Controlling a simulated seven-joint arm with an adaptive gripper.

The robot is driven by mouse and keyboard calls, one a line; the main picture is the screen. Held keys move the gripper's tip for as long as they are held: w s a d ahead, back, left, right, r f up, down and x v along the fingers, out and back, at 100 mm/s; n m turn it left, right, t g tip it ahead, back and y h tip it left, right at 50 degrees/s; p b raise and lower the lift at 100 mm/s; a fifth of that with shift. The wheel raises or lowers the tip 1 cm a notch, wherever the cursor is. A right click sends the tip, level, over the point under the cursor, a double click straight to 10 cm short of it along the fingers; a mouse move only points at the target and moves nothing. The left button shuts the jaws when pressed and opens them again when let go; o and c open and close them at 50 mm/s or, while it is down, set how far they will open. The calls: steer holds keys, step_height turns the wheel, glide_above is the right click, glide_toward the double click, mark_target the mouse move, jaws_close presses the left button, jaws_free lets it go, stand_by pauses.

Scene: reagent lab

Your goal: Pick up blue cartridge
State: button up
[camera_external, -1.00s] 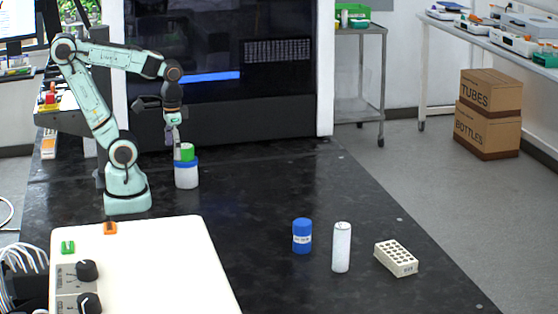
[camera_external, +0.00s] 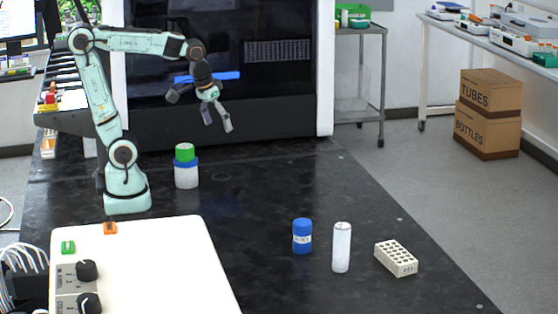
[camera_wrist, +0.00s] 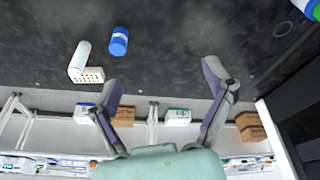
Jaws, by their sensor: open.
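The blue cartridge (camera_external: 302,236) stands upright on the black bench, a blue cylinder with a white label band. It also shows in the wrist view (camera_wrist: 119,41), beyond my fingers. My gripper (camera_external: 217,126) is raised above the back of the bench, its fingers spread and empty. In the wrist view both fingers of my gripper (camera_wrist: 165,105) stand wide apart with nothing between them. My gripper is well to the back left of the blue cartridge and does not touch it.
A white cylinder (camera_external: 341,247) and a white rack with holes (camera_external: 396,258) stand right of the blue cartridge. A white jar with blue collar (camera_external: 186,175), a green piece (camera_external: 184,152) on top, stands near my base. A cream instrument (camera_external: 150,265) is at front left.

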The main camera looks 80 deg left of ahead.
steer(key=w+d+n, duration=0.1)
steer(key=w+d, duration=0.1)
steer(key=w, duration=0.7)
steer(key=g, duration=0.2)
glide_above(302, 233)
steer(key=w+a, duration=0.2)
steer(key=a, duration=0.1)
steer(key=shift+h, duration=0.4)
step_height(302, 233, down, 16)
steer(key=shift+w+d+f, duration=0.15)
steer(key=shift+f, duration=0.05)
steer(key=shift+g, duration=0.6)
steer(key=f, duration=0.3)
steer(key=s+f, duration=0.1)
steer(key=f, duration=0.6)
steer(key=shift+s+d+f, duration=0.15)
steer(key=shift+s+d, duration=0.15)
steer(key=shift+s, duration=0.05)
steer(key=shift+f, duration=0.55)
steer(key=c, duration=1.3)
